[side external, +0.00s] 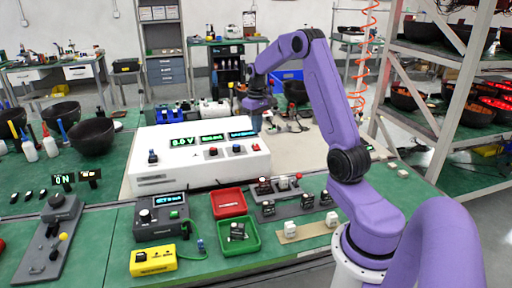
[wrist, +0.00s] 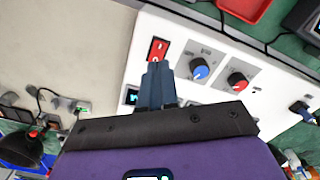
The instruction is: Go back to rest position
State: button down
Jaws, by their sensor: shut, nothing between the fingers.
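My purple arm reaches over the bench, and my gripper (side external: 257,116) hangs at the right end of the white power supply box (side external: 160,180). In the wrist view, my gripper's two dark fingers (wrist: 157,68) are together with nothing between them. Their tips appear just beside the red rocker switch (wrist: 158,48) on the box's panel; I cannot tell whether they touch it. A blue knob (wrist: 199,69) and a red knob (wrist: 238,81) sit to the right of the switch. The box's lit green display (side external: 184,142) shows a voltage reading.
A red tray (side external: 229,213) and a green tray (side external: 256,245) stand in front of the box. A grey meter (side external: 160,231) and a yellow device (side external: 153,271) are left of them. A metal rack (side external: 455,100) with black bowls stands at right. The beige mat beyond the box has free room.

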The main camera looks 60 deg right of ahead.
jog(key=shift+r, duration=0.25)
jog(key=s+a+r+n, duration=0.2)
jog(key=s+a+n, duration=0.15)
jog(key=a, duration=1.05)
jog(key=s+a+r+n, duration=0.2)
jog(key=a+n, duration=0.2)
jog(key=a, duration=0.9)
jog(key=s+a+n, duration=0.4)
jog(key=s, duration=0.8)
jog(key=s+a+f+n, duration=0.1)
jog(key=s+a+n, duration=0.3)
jog(key=s, duration=0.7)
jog(key=shift+s+a+f, duration=0.25)
jog(key=shift+s+a, duration=0.15)
jog(key=shift+a, duration=0.1)
